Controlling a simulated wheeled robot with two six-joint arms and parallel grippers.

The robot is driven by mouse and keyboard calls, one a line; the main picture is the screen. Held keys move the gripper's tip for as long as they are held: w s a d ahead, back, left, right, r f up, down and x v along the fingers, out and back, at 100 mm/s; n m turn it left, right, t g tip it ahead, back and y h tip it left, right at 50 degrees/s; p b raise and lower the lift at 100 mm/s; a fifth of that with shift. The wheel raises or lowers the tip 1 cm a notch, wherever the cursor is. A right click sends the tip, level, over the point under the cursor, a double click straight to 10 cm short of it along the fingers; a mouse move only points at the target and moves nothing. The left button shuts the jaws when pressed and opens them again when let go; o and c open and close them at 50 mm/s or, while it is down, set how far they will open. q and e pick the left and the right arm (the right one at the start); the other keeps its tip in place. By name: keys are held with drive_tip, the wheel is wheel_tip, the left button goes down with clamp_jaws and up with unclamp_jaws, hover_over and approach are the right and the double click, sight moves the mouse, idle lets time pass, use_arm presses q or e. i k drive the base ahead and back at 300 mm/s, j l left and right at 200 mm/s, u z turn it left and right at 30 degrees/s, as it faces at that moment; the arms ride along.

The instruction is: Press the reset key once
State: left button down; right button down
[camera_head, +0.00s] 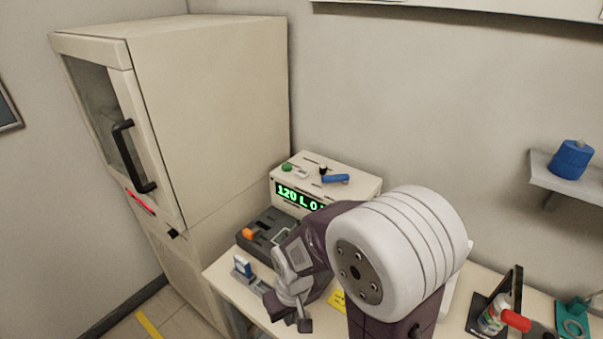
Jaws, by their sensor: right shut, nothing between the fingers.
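A beige box-shaped device (356,187) stands on the table against the wall. Its front has a green lit display (296,196) reading about "120 L 0", with its right end hidden by my right arm. On its top are a green round button (287,168), a small white key (302,174), a black knob (323,169) and a blue lever (336,179). No label shows which one is the reset key. My right gripper (288,312) is low at the table's front, pointing down and shut, empty, well apart from the device. My left gripper is out of view.
A dark tray (262,233) with an orange part sits before the device. A small blue-and-white item (242,267) stands left of my gripper. A tall beige cabinet (210,110) rises on the left.

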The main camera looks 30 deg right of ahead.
sight(300, 172)
drive_tip(key=i+j+z, duration=0.15)
drive_tip(key=z, duration=0.25)
drive_tip(key=i+j+z, duration=0.25)
drive_tip(key=z, duration=0.15)
drive_tip(key=i+j+z, duration=0.25)
drive_tip(key=z, duration=0.15)
